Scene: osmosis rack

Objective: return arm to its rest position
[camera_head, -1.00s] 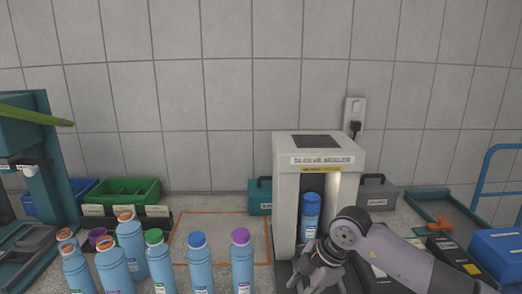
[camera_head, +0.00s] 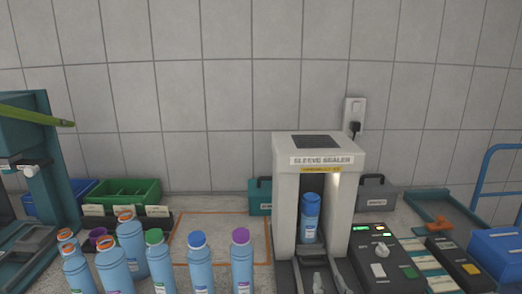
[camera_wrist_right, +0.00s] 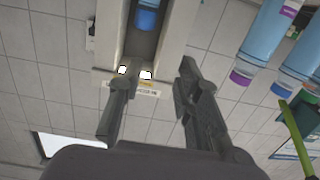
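My right gripper (camera_head: 322,277) shows only in small part at the bottom edge of the head view, low in front of the sleeve sealer (camera_head: 285,190). In the right wrist view the same gripper (camera_wrist_right: 155,76) has its two dark fingers spread apart, with nothing between them. A blue bottle (camera_head: 310,220) with a blue cap stands inside the sealer's opening. The bottle (camera_wrist_right: 146,20) also shows at the top of the wrist view, beyond the fingertips and apart from them. My left gripper is in neither view.
Several blue bottles (camera_head: 197,268) with coloured caps stand at the front left. A control box (camera_head: 378,247) with knobs and buttons sits right of the sealer. A green bin (camera_head: 128,190) stands at the back left. The orange-outlined area (camera_head: 220,213) is mostly bare.

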